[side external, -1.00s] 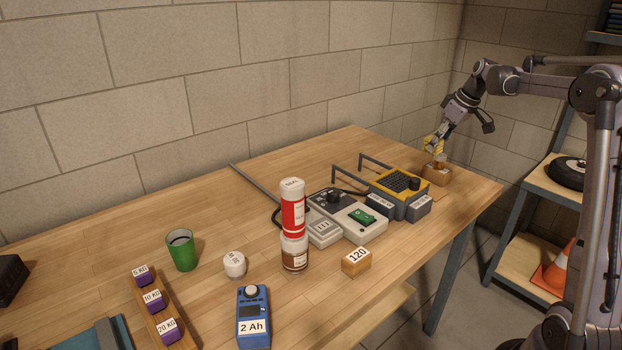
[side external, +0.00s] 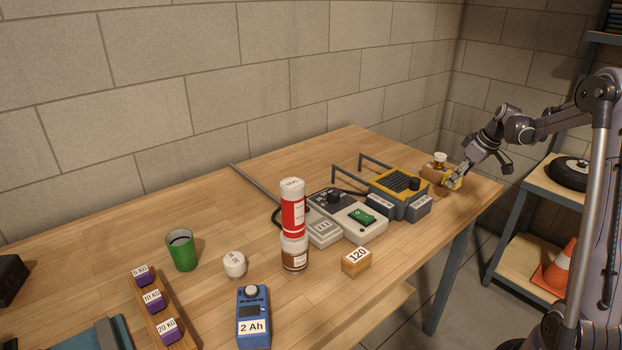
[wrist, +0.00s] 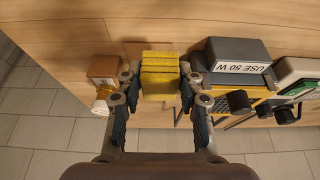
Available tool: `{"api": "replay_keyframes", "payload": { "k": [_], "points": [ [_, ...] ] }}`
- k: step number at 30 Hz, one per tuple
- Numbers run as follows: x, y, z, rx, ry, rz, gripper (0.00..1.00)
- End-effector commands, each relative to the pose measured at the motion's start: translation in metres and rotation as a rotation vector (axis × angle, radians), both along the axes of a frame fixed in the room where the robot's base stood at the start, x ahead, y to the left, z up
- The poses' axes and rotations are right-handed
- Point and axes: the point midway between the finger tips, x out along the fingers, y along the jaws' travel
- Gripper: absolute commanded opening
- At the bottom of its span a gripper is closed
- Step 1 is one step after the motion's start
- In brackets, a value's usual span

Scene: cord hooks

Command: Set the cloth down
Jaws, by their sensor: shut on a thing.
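The cloth is a yellow folded pad (wrist: 160,76), upright between my fingers in the wrist view. It also shows in the side external view (side external: 455,183), low over the far right end of the wooden table, just right of a small brown box (side external: 433,172). My gripper (side external: 457,178) is shut on the cloth, with one finger on each side of it; it also shows in the wrist view (wrist: 158,80). I cannot tell whether the cloth's lower edge touches the table.
A white-capped jar (side external: 440,160) is at the brown box. A yellow-and-grey soldering station (side external: 397,191) stands close by, with a grey "USE 50 W" block (wrist: 240,58) beside the cloth in the wrist view. The table (side external: 480,190) ends close to my gripper.

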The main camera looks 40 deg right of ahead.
Motion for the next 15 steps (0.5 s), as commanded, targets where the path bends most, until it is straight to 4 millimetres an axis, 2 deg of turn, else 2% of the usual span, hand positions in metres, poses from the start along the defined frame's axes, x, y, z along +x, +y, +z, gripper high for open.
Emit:
{"api": "replay_keyframes", "payload": {
  "k": [3, 15],
  "points": [
    [0.0, 0.0, -0.018, 0.0, 0.0, 0.0, 0.06],
    [0.0, 0.0, -0.059, 0.0, 0.0, 0.0, 0.06]
  ]
}}
